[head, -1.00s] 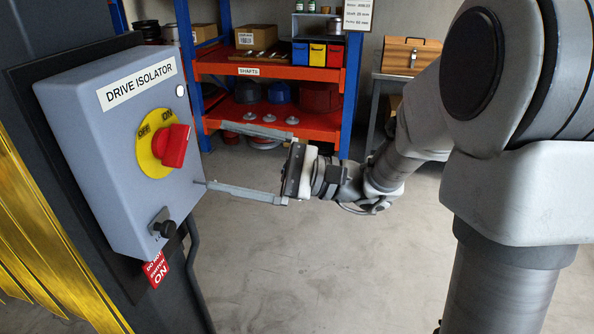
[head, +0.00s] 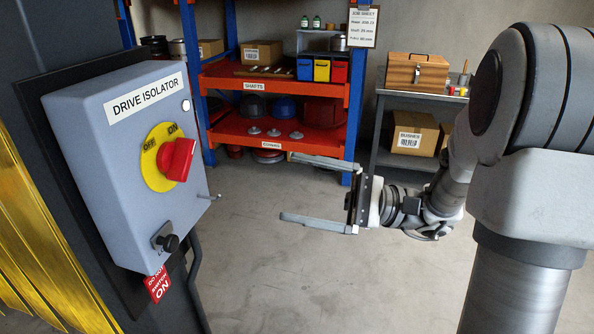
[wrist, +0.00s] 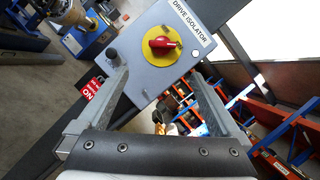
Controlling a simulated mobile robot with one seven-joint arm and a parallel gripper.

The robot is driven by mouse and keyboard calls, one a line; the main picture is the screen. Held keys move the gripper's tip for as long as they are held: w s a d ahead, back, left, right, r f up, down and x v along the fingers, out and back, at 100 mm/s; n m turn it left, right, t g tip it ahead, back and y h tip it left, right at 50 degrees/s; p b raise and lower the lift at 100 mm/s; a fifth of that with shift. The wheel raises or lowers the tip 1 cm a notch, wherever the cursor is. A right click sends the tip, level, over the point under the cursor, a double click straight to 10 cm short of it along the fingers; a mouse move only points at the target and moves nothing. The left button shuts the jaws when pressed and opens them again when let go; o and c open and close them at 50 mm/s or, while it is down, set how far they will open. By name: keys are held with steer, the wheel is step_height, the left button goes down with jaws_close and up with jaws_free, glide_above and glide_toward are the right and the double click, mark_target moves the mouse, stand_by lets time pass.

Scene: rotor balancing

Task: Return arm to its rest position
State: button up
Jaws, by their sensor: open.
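My gripper (head: 302,190) is open and empty in the head view, its two long fingers pointing left toward the drive isolator box. It is clear of the box, with a gap of free air between. In the wrist view my gripper (wrist: 158,98) shows both fingers spread wide. The grey drive isolator box (head: 118,195) is at the left, and it also shows in the wrist view (wrist: 147,80). Its red rotary knob (head: 177,159) sits on a yellow plate and also shows in the wrist view (wrist: 161,44). A small pin sticks out of the box's right side.
A blue and orange shelf rack (head: 225,83) with bins and boxes stands behind. A grey side table (head: 420,97) at the back right carries a wooden case (head: 416,70). A yellow curtain (head: 35,235) hangs at the far left. The floor (head: 290,285) below my gripper is clear.

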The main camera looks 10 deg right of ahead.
steer(key=s+a+f+n+g+h+p, duration=0.2)
steer(key=s+n+h, duration=0.1)
steer(key=s+h, duration=0.25)
steer(key=s+a+f+n+g+h+p, duration=0.1)
steer(key=s+a+f+n+g+h, duration=0.15)
steer(key=s+h, duration=0.35)
steer(key=d+r+n+t+h+p, duration=0.3)
steer(key=d+t+h, duration=0.5)
steer(key=d, duration=0.3)
steer(key=shift+s+d+r+n+h, duration=0.15)
steer(key=shift+s+r+n+h, duration=0.1)
steer(key=shift+r+n+h, duration=0.45)
